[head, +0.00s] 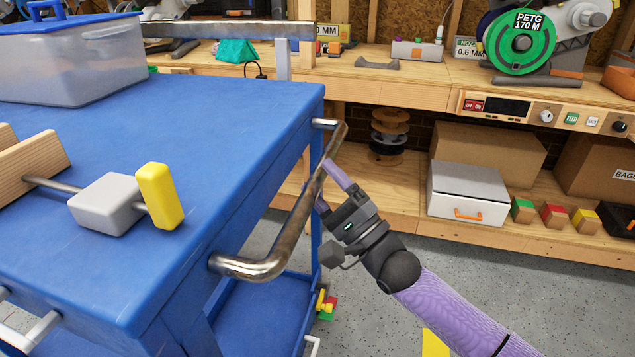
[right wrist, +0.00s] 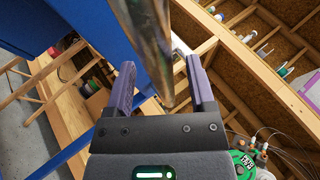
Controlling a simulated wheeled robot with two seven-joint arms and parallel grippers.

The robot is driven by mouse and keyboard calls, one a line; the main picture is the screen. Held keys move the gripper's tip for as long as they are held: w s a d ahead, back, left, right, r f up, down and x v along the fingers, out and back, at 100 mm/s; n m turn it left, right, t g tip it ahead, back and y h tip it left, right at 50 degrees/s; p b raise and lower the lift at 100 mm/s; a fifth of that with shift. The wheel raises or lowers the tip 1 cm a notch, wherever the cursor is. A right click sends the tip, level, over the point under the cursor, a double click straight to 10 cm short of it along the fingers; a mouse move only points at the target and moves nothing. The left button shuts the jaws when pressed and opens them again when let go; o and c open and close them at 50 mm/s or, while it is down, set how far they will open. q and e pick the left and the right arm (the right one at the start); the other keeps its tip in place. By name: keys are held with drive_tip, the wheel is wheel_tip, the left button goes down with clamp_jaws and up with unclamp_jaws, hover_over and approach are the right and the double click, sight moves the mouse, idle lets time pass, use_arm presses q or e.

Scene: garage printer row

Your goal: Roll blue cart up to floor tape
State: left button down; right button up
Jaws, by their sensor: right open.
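The blue cart (head: 230,115) fills the left of the head view, with a bent metal push handle (head: 297,215) on its near right side. My right gripper (head: 328,182) is at the handle's far part, with its purple fingers open. In the right wrist view the handle bar (right wrist: 150,40) runs between the two spread fingers of the gripper (right wrist: 160,65), and neither finger clearly presses on it. A piece of yellow floor tape (head: 433,343) shows at the bottom, partly hidden by my right arm. My left gripper is out of view.
The cart carries a clear bin (head: 70,62) and a grey block with a yellow end (head: 105,203). A wooden workbench (head: 420,80) with a lower shelf holding boxes stands behind.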

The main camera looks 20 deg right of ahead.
drive_tip(key=shift+w+a+r, duration=0.25)
drive_tip(key=shift+w+r, duration=0.05)
drive_tip(key=shift+w, duration=0.1)
clamp_jaws()
idle(0.8)
drive_tip(key=shift+f, duration=0.1)
